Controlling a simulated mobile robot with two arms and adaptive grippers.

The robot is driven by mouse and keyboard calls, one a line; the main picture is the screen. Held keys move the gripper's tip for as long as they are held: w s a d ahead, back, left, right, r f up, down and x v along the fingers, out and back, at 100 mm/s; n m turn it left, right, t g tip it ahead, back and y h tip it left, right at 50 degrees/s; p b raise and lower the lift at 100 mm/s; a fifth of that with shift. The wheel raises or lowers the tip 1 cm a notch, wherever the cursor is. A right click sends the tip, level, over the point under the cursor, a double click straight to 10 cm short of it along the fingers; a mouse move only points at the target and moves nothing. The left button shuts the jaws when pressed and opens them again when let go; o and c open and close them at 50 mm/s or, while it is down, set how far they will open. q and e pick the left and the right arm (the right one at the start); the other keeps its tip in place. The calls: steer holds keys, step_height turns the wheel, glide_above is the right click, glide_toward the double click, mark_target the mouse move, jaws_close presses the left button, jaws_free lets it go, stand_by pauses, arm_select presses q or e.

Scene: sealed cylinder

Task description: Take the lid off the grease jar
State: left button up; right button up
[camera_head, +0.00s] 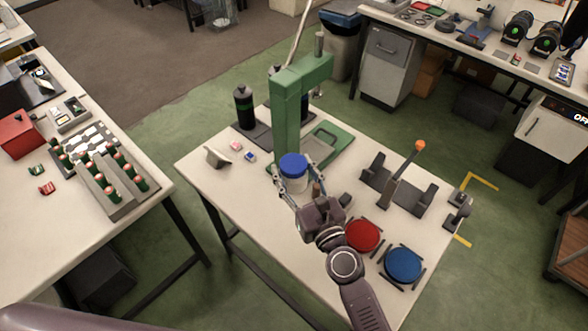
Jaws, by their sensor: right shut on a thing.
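The grease jar (294,184) is a white cylinder with a blue lid (293,162). It is upright on the white table, in front of the green press. The lid sits on top of the jar. My right gripper (294,170) reaches in from the front, with one finger on each side of the jar near its upper part. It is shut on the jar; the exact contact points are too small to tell. My left gripper is not in view.
The green press (287,120) stands close behind the jar. A red disc (363,236), a blue disc (403,264) and a dark lever fixture (395,192) are on the right. A black bottle (244,107) stands at the back left. The table's left front is clear.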

steer(key=c, duration=1)
steer(key=s+d+m+h+b, duration=0.2)
steer(key=s+d, duration=0.3)
steer(key=d, duration=0.3)
steer(key=s+d+m+t+h+b, duration=0.1)
steer(key=s+d+h+b, duration=0.2)
steer(key=s+d, duration=0.3)
steer(key=s+d+m+t+h+b, duration=0.1)
steer(key=s+d+m+h+b, duration=0.1)
steer(key=s+d+b, duration=0.3)
steer(key=shift+s+d+f+m+h, duration=0.15)
steer(key=shift+d+h, duration=0.1)
steer(key=shift+d, duration=0.55)
steer(key=shift+s+d+f+m+h, duration=0.1)
steer(key=shift+s+d+h, duration=0.1)
steer(key=shift+d, duration=0.6)
steer(key=shift+s+d+f+m+h, duration=0.15)
steer(key=shift+d+h, duration=0.1)
steer(key=shift+d, duration=0.55)
